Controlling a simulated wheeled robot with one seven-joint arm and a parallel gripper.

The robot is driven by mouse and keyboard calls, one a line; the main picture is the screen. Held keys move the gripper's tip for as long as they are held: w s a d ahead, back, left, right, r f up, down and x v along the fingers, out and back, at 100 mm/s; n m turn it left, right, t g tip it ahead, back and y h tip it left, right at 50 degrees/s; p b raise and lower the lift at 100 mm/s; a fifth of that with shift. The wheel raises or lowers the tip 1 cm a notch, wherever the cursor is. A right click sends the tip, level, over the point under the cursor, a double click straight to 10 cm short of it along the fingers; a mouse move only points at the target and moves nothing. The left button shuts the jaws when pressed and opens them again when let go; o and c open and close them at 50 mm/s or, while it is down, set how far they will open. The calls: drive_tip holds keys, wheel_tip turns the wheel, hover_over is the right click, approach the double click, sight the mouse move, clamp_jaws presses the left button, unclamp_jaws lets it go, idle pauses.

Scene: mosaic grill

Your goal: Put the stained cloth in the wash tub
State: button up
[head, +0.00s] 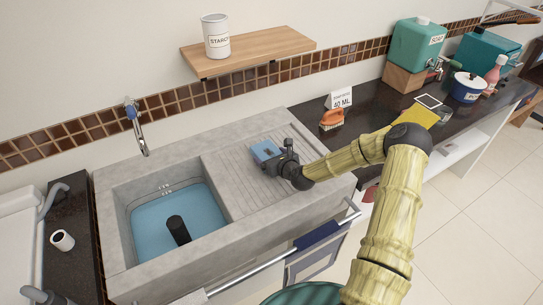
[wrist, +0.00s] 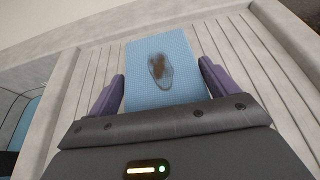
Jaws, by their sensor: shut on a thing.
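The stained cloth (wrist: 145,90) is a light blue, flat rectangle with a dark brown stain in its middle. In the head view the cloth (head: 266,151) is over the ridged drainboard (head: 240,195), right of the wash tub. My gripper (head: 279,158) is shut on the cloth; in the wrist view the purple fingers of my gripper (wrist: 161,88) are at its left and right edges. I cannot tell whether the cloth touches the drainboard. The wash tub (head: 138,272) is a grey stone basin holding blue water, with a dark cylinder standing in it.
A tap (head: 134,120) rises behind the tub. A rail with a dark blue towel (head: 317,236) runs along the front. A brush (head: 332,119), a sign (head: 341,99) and a yellow cloth (head: 414,117) are on the dark counter at right. A shelf (head: 262,53) hangs above.

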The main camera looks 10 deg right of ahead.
drive_tip(key=o, duration=0.8)
drive_tip(key=shift+r, duration=0.1)
drive_tip(key=b+v, duration=0.1)
drive_tip(key=v, duration=1.1)
